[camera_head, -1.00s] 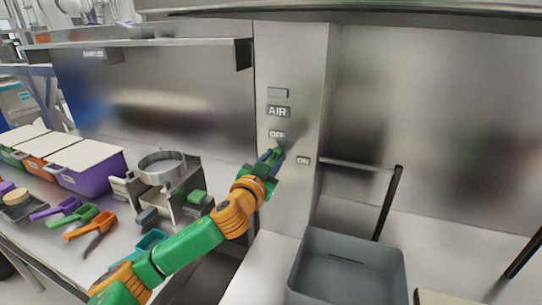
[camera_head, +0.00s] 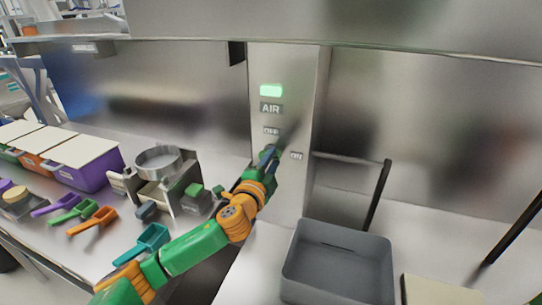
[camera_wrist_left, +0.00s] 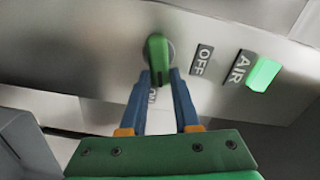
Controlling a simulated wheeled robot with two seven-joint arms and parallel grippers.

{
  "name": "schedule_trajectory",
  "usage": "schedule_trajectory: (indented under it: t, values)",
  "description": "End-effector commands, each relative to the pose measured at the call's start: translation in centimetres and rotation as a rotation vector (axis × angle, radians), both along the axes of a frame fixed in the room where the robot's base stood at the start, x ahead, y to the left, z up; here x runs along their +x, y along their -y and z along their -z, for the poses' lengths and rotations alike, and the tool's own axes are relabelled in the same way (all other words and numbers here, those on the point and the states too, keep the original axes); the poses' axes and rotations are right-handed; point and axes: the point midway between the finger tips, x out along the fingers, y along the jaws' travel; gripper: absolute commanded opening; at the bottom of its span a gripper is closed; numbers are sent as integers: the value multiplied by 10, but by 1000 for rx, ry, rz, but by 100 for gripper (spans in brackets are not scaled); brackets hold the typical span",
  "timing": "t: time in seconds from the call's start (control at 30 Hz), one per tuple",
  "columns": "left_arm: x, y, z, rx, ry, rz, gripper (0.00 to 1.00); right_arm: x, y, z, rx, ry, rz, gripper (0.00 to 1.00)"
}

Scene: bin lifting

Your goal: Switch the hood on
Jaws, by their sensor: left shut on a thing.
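The hood's control panel (camera_head: 283,190) is a steel column with an AIR label (camera_head: 270,108), an OFF label (camera_head: 271,131) and an ON label (camera_head: 296,156). The indicator lamp (camera_head: 270,90) above AIR glows green; it also glows in the left wrist view (camera_wrist_left: 263,74). A green rotary knob (camera_wrist_left: 157,58) sits on the panel; in the left wrist view its long side runs toward the partly hidden ON label. My left gripper (camera_wrist_left: 162,76) is shut on the knob, one blue finger on each side. In the head view its fingertips (camera_head: 270,153) mostly hide the knob. My right gripper is not seen.
A grey bin (camera_head: 338,262) stands on the bench right of my left arm. Left are a sieve on a stand (camera_head: 158,163), coloured scoops (camera_head: 92,220) and lidded boxes (camera_head: 88,172). A dark bar (camera_head: 378,195) stands behind the bin.

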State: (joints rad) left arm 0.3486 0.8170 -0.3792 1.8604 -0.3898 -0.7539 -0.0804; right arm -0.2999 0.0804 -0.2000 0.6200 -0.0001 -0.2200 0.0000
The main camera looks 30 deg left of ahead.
Motion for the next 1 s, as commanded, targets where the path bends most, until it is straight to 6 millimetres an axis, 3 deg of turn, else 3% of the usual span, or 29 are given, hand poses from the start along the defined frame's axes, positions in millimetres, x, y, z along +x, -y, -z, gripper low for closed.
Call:
schedule_trajectory:
  t: [0.43, 1.0]
  values:
    - [0, 0, 2, 245, -53, -4, 0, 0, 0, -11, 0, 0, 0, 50]
    - [0, -1, 2, 299, -63, -4, 0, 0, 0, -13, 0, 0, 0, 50]
